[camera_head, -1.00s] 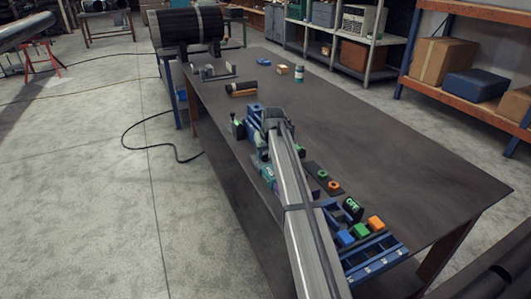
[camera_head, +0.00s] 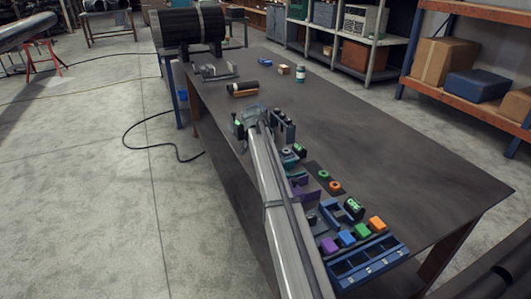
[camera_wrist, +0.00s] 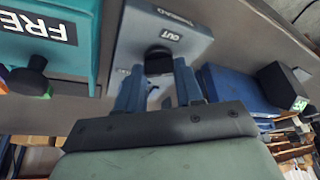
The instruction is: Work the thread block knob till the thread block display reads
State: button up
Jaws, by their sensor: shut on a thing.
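The thread block (camera_wrist: 128,45) is a grey box at the upper middle of the wrist view, with an upside-down THREAD label. Its display (camera_wrist: 170,36) is a small plate that appears to read OUT, also upside down. The black thread block knob (camera_wrist: 158,60) sticks out towards me. My gripper (camera_wrist: 158,82) has its two blue fingers on either side of the knob, shut on it. The fingers hide part of the knob. In the head view my gripper (camera_head: 255,116) is at the bench's left edge, and my arm hides much of the block there.
A blue block (camera_wrist: 235,90) stands close on the right. In the head view, coloured blocks and a blue rack (camera_head: 368,262) line the near bench; its right side is clear.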

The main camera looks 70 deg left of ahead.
jog(key=shift+m+h, duration=0.4)
jog(key=shift+m, duration=0.7)
jog(key=o, duration=1)
jog(key=shift+o, duration=0.2)
jog(key=v, duration=1.4)
jog(key=shift+s, duration=0.25)
jog(key=shift+a+f, duration=0.15)
